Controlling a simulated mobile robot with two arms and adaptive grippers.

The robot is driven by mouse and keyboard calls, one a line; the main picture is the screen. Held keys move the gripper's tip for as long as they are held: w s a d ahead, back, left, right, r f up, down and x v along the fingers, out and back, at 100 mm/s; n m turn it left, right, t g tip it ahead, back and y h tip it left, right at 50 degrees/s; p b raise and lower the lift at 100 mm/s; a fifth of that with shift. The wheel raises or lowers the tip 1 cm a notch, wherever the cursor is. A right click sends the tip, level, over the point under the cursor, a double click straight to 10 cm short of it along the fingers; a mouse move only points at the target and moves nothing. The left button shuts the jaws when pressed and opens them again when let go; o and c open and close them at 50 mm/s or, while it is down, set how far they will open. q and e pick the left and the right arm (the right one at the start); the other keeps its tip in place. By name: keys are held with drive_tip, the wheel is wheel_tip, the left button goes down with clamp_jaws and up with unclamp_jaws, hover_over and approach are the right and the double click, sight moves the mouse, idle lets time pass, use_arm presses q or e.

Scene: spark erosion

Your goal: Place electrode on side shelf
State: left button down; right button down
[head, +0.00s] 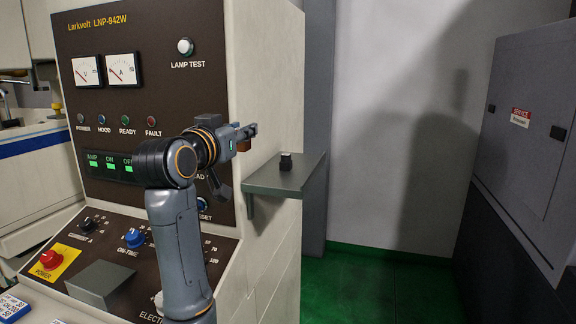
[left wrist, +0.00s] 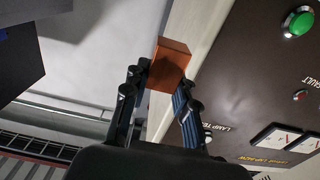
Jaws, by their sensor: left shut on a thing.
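The electrode is a small copper-brown block (head: 243,146), seen at the tips of my left gripper (head: 248,133). In the left wrist view the block (left wrist: 172,62) sits between the two fingertips of the left gripper (left wrist: 164,82), which is shut on it. The grey side shelf (head: 275,182) sticks out from the right side of the machine cabinet. The electrode is in the air, up and left of the shelf in the head view. A small black object (head: 286,161) stands on the shelf. My right gripper is in neither view.
The machine's dark control panel (head: 150,38) is behind and left of my left arm, with meters, lamps and knobs. A grey service cabinet (head: 530,90) stands at the right. The green floor (head: 370,285) between it and the machine is clear.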

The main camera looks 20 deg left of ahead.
use_arm(q)
drive_tip(key=shift+s+a+r, duration=0.15)
drive_tip(key=shift+a+r, duration=0.05)
drive_tip(key=shift+r, duration=0.65)
drive_tip(key=shift+w+r, duration=0.1)
drive_tip(key=shift+w, duration=0.1)
drive_tip(key=w+d+f+p, duration=0.1)
drive_tip(key=w+f, duration=0.1)
drive_tip(key=w, duration=0.2)
drive_tip(key=w+d+f+p, duration=0.1)
drive_tip(key=w+f+p, duration=0.1)
drive_tip(key=w+f, duration=0.1)
drive_tip(key=w+d+f+p, duration=0.1)
drive_tip(key=w+f, duration=0.2)
drive_tip(key=w, duration=0.1)
drive_tip(key=shift+w+p, duration=0.4)
drive_tip(key=shift+w+d+f, duration=0.15)
drive_tip(key=shift+w+f, duration=0.25)
drive_tip(key=shift+f, duration=0.15)
drive_tip(key=f, duration=0.1)
drive_tip(key=f+p, duration=0.2)
drive_tip(key=shift+w+d+f, duration=0.1)
drive_tip(key=shift+w, duration=0.15)
drive_tip(key=shift+f, duration=0.25)
